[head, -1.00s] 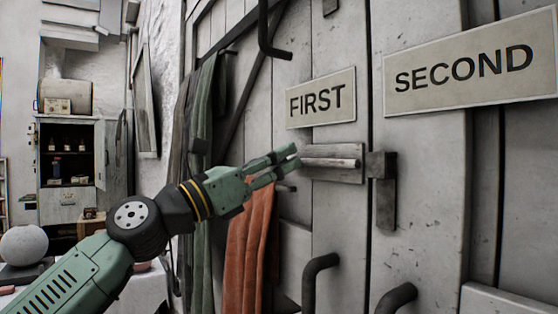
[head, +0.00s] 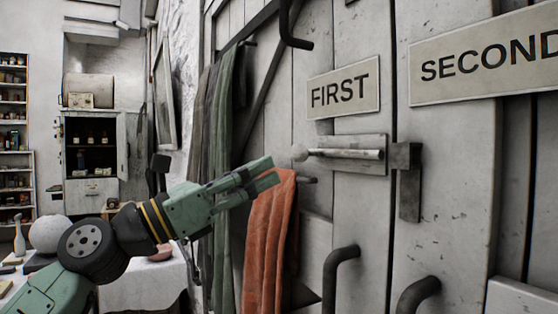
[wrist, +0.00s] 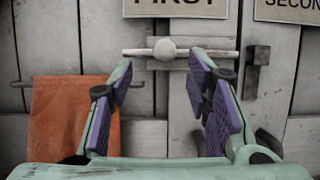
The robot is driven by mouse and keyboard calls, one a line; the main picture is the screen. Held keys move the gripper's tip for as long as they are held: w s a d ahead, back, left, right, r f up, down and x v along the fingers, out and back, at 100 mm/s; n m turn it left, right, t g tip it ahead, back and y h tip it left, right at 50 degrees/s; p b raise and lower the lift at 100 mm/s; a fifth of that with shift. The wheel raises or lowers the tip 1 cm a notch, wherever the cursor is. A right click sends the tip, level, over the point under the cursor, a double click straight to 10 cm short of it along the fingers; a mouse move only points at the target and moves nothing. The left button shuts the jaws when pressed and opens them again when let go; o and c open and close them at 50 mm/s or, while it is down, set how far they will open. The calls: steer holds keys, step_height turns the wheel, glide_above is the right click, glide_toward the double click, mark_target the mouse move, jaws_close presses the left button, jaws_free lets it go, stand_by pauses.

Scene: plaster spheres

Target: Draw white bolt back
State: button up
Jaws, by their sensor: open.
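The white bolt (head: 345,153) lies level on a pale plate (head: 372,141) below the FIRST sign. Its round knob (head: 299,152) is at the left end in the head view. The bolt's right tip appears to stop short of the dark keeper (head: 408,160), with a small gap. My gripper (head: 274,171) is open and empty, left of and below the knob, apart from it. In the wrist view the knob (wrist: 165,49) shows between and beyond the open fingers (wrist: 162,68), with the rod running to both sides.
An orange cloth (head: 270,240) hangs just below my gripper, and green and grey cloths (head: 222,150) hang to its left. Dark door handles (head: 338,285) stick out below the bolt. A dark hook (head: 290,30) juts out above. A covered table (head: 150,285) stands at left.

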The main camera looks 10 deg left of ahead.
steer(key=shift+v, duration=1.45)
